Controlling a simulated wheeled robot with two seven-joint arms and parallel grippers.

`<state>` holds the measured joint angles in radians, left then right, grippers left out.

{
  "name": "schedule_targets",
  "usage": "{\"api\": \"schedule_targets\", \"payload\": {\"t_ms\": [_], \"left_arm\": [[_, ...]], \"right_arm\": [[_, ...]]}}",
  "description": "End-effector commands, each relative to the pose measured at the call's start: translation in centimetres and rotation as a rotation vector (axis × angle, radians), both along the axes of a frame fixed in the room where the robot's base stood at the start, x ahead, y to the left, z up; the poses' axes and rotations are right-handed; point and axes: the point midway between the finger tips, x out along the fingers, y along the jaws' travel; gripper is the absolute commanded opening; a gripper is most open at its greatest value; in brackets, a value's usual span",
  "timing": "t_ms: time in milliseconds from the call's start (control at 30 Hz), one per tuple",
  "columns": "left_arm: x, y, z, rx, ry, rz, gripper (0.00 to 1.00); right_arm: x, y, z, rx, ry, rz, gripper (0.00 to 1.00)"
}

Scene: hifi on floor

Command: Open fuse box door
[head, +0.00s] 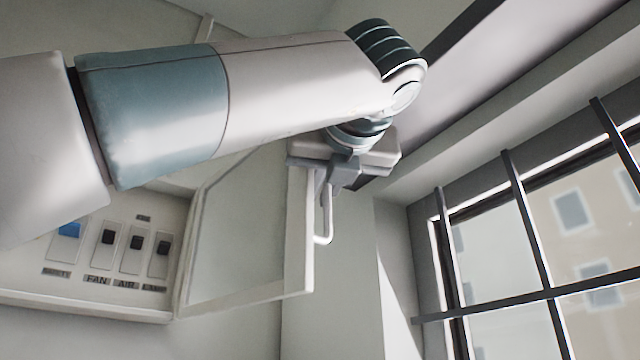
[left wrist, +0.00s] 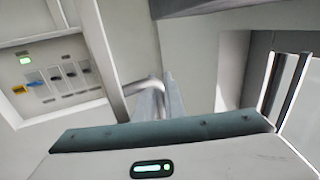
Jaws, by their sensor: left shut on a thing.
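The fuse box (head: 95,295) is on the wall at the lower left in the head view, with a blue switch and several dark switches inside. Its framed door (head: 245,240) stands open, swung out to the right on its left-side hinge. A white bar handle (head: 325,225) is on the door's free edge. My left gripper (head: 335,185) is at the top of this handle and is shut on it. In the left wrist view the handle (left wrist: 143,84) meets the gripper's fingers (left wrist: 165,98), and the switches show at the upper left. My right gripper is not in view.
A barred window (head: 540,230) fills the right side of the head view. A wall corner (head: 350,270) stands behind the door, between it and the window. My left arm hides the upper part of the fuse box.

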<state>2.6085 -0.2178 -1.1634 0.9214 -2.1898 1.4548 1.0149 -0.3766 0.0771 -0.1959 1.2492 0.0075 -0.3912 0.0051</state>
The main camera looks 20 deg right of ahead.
Motion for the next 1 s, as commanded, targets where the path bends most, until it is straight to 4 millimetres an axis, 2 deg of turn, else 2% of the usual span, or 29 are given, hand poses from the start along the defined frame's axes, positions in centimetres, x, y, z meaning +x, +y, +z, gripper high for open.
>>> {"api": "schedule_targets", "payload": {"t_ms": [33, 367, 400, 433, 800, 1000], "left_arm": [[0.3, 0.5, 0.3, -0.006, -0.002, 0.012, 0.00], [0.4, 0.6, 0.4, -0.008, -0.002, 0.014, 0.00], [0.4, 0.6, 0.4, -0.008, -0.002, 0.014, 0.14], [0.4, 0.6, 0.4, -0.008, -0.002, 0.014, 0.17], [0.1, 0.2, 0.1, -0.002, -0.001, 0.007, 0.17], [-1.1, 0.4, 0.0, -0.002, -0.002, 0.005, 0.17]], "right_arm": [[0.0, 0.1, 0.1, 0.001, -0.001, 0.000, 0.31], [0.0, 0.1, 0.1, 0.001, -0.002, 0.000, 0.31], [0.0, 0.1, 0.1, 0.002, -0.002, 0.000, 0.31], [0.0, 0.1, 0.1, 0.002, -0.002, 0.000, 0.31], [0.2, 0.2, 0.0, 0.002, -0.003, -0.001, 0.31], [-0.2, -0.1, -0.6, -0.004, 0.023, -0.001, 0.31]]}}
